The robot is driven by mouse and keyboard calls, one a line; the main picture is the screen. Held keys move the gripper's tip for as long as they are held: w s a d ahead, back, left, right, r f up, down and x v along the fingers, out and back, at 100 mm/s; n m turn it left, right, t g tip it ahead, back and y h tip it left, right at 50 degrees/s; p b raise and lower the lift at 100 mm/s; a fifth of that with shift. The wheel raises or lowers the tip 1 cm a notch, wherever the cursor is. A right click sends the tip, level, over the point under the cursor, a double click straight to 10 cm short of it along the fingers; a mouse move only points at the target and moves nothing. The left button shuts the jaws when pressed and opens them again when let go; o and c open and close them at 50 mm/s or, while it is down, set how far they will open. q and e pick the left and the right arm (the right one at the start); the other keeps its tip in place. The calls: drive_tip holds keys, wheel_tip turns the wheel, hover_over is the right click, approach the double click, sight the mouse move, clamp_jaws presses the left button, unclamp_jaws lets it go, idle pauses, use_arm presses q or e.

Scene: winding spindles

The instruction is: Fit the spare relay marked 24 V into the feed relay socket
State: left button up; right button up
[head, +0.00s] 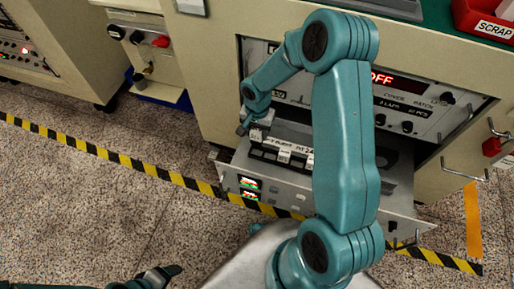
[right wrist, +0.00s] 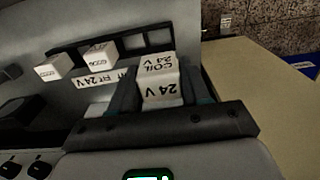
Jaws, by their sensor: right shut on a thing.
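My right gripper (head: 248,128) reaches over the left part of a pulled-out drawer (head: 262,187). In the right wrist view, its two dark fingers are shut on a white relay (right wrist: 160,92) marked COIL 24 V. A dark socket rail (right wrist: 135,43) lies beyond it with open slots; which one is the feed socket I cannot tell.
The cabinet front (head: 410,100) behind the drawer has a red OFF display and knobs. Wire handles (head: 465,165) stick out at right. A red SCRAP bin (head: 485,20) stands top right. Striped tape (head: 130,165) crosses the open floor at left.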

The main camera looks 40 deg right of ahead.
wheel_tip(320, 180, down, 9)
drive_tip(key=shift+b, duration=0.9)
drive_tip(key=shift+r, duration=0.1)
drive_tip(key=o, duration=1.1)
drive_tip(key=shift+c, duration=0.2)
